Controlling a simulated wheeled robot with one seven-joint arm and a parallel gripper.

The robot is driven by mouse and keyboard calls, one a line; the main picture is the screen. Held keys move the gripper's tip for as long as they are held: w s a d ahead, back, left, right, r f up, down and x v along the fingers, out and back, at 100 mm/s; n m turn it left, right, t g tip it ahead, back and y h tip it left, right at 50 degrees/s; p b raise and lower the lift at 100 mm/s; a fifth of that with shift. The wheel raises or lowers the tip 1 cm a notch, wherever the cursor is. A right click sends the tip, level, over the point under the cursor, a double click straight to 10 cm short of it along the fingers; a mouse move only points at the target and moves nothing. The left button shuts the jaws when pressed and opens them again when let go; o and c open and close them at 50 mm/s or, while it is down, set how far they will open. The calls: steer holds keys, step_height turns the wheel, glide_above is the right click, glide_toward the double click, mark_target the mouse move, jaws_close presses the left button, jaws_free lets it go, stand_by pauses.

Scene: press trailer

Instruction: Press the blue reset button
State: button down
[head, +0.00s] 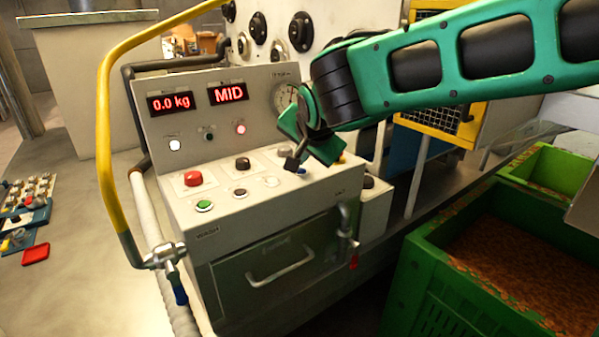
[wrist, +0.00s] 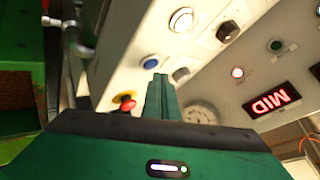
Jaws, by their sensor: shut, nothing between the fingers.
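The blue button (wrist: 150,61) is a small round button on the pale control panel, fully in sight in the wrist view just beyond and slightly left of my fingertips. My gripper (wrist: 159,78) is shut and empty, its fingers pointing at the panel. In the head view my gripper (head: 292,163) hangs over the right part of the console top and largely covers the blue button there. I see a gap between fingertips and button in the wrist view, but cannot judge its depth.
The console holds a red button (head: 194,178), a green button (head: 204,206), a black knob (wrist: 228,31) and a white button (wrist: 181,20). A red mushroom button (wrist: 126,103) on yellow is close left of my fingers. A yellow rail (head: 103,140) stands left; green crates (head: 430,275) stand right.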

mark_target(302, 176)
steer(key=shift+f, duration=0.75)
stand_by(0.9)
steer(key=shift+r, duration=0.8)
steer(key=shift+r, duration=0.1)
steer(key=shift+r, duration=2.4)
